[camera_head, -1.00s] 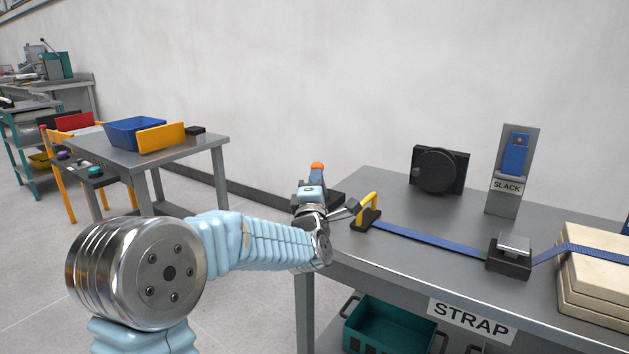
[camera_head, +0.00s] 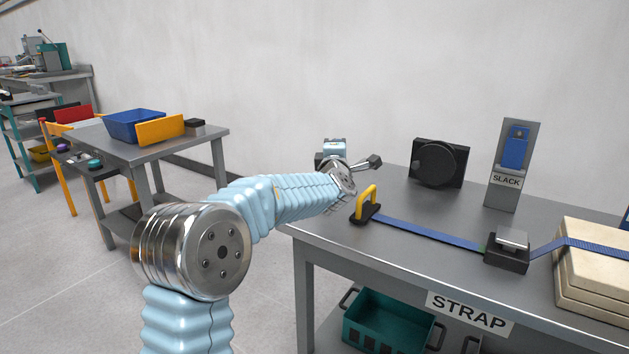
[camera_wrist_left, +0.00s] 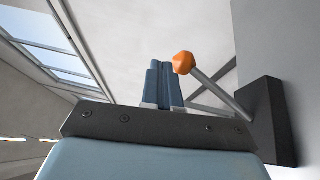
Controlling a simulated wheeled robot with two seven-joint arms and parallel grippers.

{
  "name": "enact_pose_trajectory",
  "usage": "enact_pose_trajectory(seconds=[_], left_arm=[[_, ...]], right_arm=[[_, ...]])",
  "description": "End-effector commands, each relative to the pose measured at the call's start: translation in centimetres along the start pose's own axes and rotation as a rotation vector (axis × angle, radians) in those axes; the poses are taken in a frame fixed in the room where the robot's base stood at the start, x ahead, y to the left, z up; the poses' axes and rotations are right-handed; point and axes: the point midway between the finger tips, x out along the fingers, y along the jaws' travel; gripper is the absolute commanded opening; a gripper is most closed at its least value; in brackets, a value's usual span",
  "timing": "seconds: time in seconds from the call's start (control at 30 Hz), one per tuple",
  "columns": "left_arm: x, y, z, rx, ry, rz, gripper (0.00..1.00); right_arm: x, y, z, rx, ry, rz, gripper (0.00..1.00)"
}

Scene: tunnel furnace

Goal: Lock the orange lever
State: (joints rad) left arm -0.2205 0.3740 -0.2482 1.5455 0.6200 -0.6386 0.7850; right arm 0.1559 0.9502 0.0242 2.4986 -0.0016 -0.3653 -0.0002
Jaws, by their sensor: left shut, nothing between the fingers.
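The orange lever's round knob (camera_wrist_left: 183,62) shows in the left wrist view, on a grey metal rod (camera_wrist_left: 212,89) that slants down to a dark block (camera_wrist_left: 268,120) at the right. The shut fingers of my left gripper (camera_wrist_left: 158,68) are empty and stand just left of the knob in that picture; I cannot tell whether they touch it. In the head view my left gripper (camera_head: 335,149) is above the far left corner of the STRAP table (camera_head: 395,256). The lever is hidden there behind my gripper and wrist. My right gripper is not in view.
On the STRAP table, a yellow handle (camera_head: 367,198) joins a blue strap (camera_head: 430,234) running to a buckle block (camera_head: 507,252). A black dial box (camera_head: 439,163) and a SLACK stand (camera_head: 513,170) are behind. Another table (camera_head: 150,153) with a blue bin (camera_head: 135,125) is left.

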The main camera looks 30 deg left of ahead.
Motion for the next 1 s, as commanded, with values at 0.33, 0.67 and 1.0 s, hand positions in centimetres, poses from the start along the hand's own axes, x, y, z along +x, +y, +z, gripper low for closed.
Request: enact_pose_trajectory(seconds=[0.33, 0.67, 1.0], left_arm=[[1.1, -0.4, 0.6, 0.000, 0.000, 0.000, 0.00], [1.3, -0.5, 0.7, 0.001, 0.000, 0.000, 0.00], [1.3, -0.4, 0.6, 0.001, 0.000, 0.000, 0.00]], right_arm=[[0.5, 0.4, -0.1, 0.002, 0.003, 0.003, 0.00], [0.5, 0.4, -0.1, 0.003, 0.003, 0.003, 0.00], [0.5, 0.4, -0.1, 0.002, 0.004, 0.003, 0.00]])
